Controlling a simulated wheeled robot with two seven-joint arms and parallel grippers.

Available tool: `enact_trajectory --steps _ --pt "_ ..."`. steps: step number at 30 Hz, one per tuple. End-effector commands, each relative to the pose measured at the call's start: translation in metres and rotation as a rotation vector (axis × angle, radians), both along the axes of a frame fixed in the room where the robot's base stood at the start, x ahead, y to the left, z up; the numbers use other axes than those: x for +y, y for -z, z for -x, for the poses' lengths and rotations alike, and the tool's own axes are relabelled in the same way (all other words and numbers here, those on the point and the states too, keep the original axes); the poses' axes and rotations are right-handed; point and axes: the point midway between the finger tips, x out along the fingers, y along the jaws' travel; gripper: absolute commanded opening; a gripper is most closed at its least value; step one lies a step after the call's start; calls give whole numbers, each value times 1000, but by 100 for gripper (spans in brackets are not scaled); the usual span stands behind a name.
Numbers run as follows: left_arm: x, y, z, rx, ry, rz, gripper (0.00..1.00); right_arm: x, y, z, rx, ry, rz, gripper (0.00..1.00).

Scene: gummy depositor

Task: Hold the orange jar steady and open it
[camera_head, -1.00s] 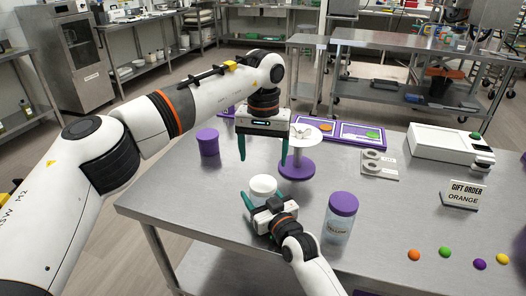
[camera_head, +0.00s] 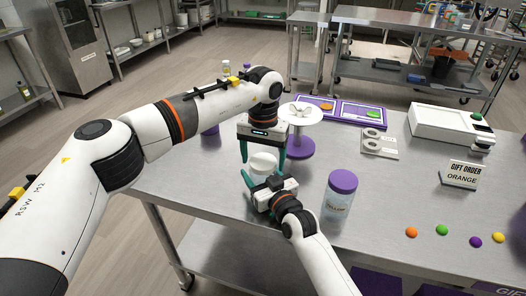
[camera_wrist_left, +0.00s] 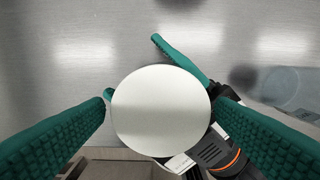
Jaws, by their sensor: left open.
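A jar with a round white lid (camera_head: 262,164) stands on the steel table; its label is not visible, so I cannot confirm it is the orange one. In the left wrist view the lid (camera_wrist_left: 161,110) fills the middle. My left gripper (camera_head: 262,156) points down above the jar, open, its teal fingers on either side of the lid with gaps. My right gripper (camera_head: 262,180) reaches in low from the front, its fingers around the jar's body. Whether they touch the jar is hidden by the lid and the gripper itself.
A purple-lidded clear jar (camera_head: 339,200) stands close right of my right gripper. A purple stand with a white top (camera_head: 300,125) is just behind. A sign reading "GIFT ORDER ORANGE" (camera_head: 464,174), a white machine (camera_head: 445,128) and several coloured gummies (camera_head: 442,230) are farther right.

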Motion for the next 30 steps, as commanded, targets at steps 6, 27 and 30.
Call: enact_trajectory --steps 6,27,30 --pt "0 0 0 0 0 0 64 0 1 0 3 0 1 1" --pt "1 -1 0 0 -763 -1 34 0 1 0 2 0 1 1" --pt "1 -1 0 0 -983 -1 34 0 1 0 2 0 1 1"
